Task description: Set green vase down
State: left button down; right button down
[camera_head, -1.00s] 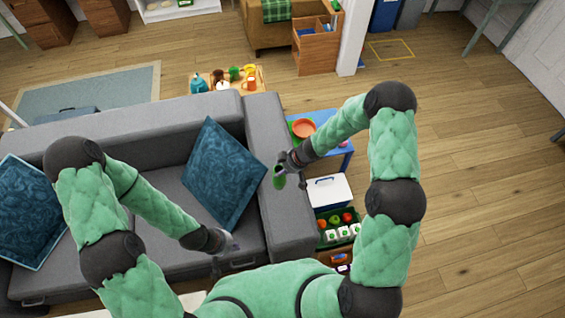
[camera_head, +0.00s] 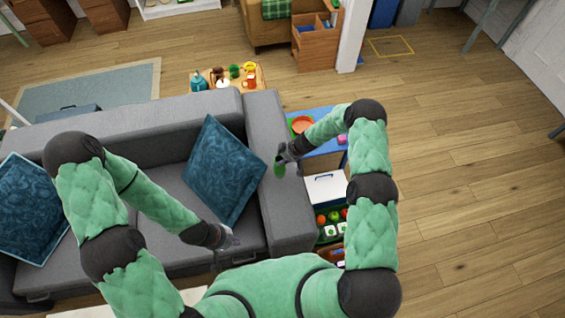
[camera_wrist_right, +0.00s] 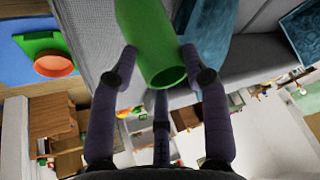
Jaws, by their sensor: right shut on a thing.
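The green vase (camera_head: 280,166) is in my right gripper (camera_head: 284,156), beside the right arm of the grey sofa. In the right wrist view the green vase (camera_wrist_right: 152,45) sits between the dark fingers of my right gripper (camera_wrist_right: 155,70), with its round opening toward the camera. The fingers are shut on it. What lies directly under the vase is hard to tell. My left gripper (camera_head: 228,240) hangs low in front of the sofa seat, apart from the vase; its fingers are too small and dim to read.
The grey sofa (camera_head: 268,200) with blue cushions (camera_head: 222,170) fills the left. A blue table (camera_head: 325,148) with an orange bowl (camera_head: 301,125) stands beyond its arm. A white box (camera_head: 326,188) and a crate of produce (camera_head: 330,230) sit nearby. The wooden floor at right is clear.

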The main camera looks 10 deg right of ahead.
jog(key=shift+f, duration=1.5)
jog(key=shift+f, duration=0.2)
jog(key=c, duration=0.6)
grip_release()
jog(key=shift+r, duration=0.1)
